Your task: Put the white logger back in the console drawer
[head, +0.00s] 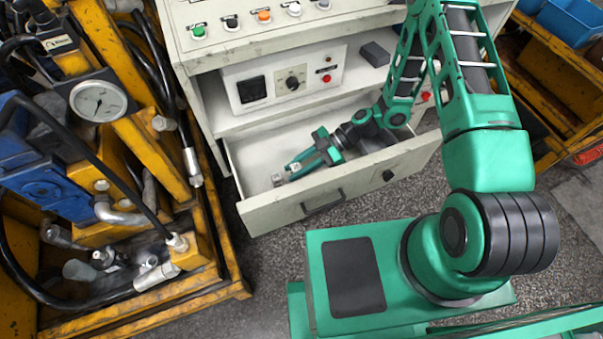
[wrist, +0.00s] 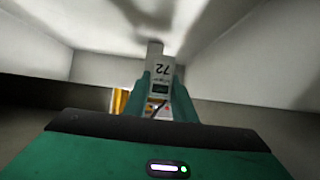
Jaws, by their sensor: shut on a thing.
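The white logger (wrist: 159,66), marked 72 with a small dark screen, is held between the two green fingers of my gripper (wrist: 161,84) in the wrist view. In the head view my gripper (head: 297,166) reaches into the open console drawer (head: 285,211), near its left end, with its fingers pointing left. A small pale end of the logger (head: 279,180) shows beyond the fingertips, inside the drawer walls. The pale drawer walls also surround it in the wrist view. I cannot tell whether the logger touches the drawer floor.
The console (head: 250,50) has coloured buttons above, and a shelf with a control box (head: 285,80) and a dark block (head: 375,54) over the drawer. A yellow machine with a gauge (head: 98,101) stands close on the left. A yellow cart (head: 560,100) is at right.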

